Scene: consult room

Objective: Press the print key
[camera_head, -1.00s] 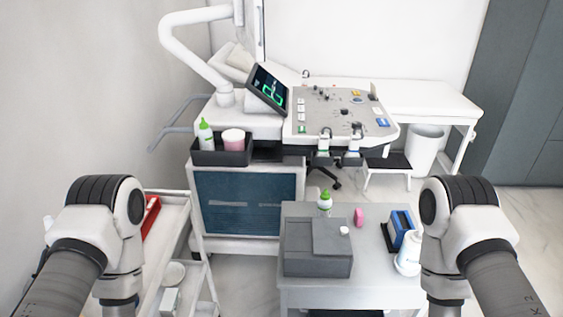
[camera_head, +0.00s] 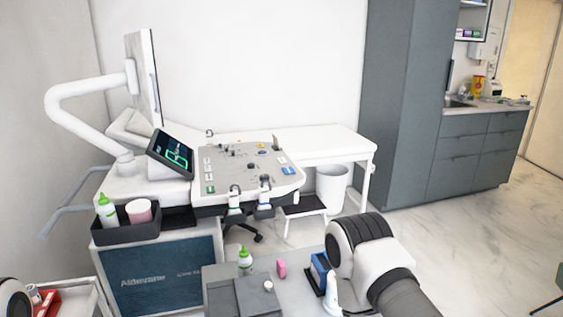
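The ultrasound machine stands ahead, with its grey control panel (camera_head: 245,168) tilted toward me. The panel carries knobs and several small coloured keys, among them a blue key (camera_head: 289,170) at the right and a green key (camera_head: 210,189) at the lower left. Their labels are too small to read, so I cannot tell which is the print key. A small lit touch screen (camera_head: 171,153) stands left of the panel. Parts of both my arms show at the lower left and lower right, away from the panel. Neither gripper is in view.
A grey table (camera_head: 300,283) stands in front with a grey box (camera_head: 240,296), a green-capped bottle (camera_head: 245,262), a pink item (camera_head: 281,268) and a blue holder (camera_head: 320,271). A white bin (camera_head: 332,188) stands beneath the couch (camera_head: 325,139). Open floor lies at the right.

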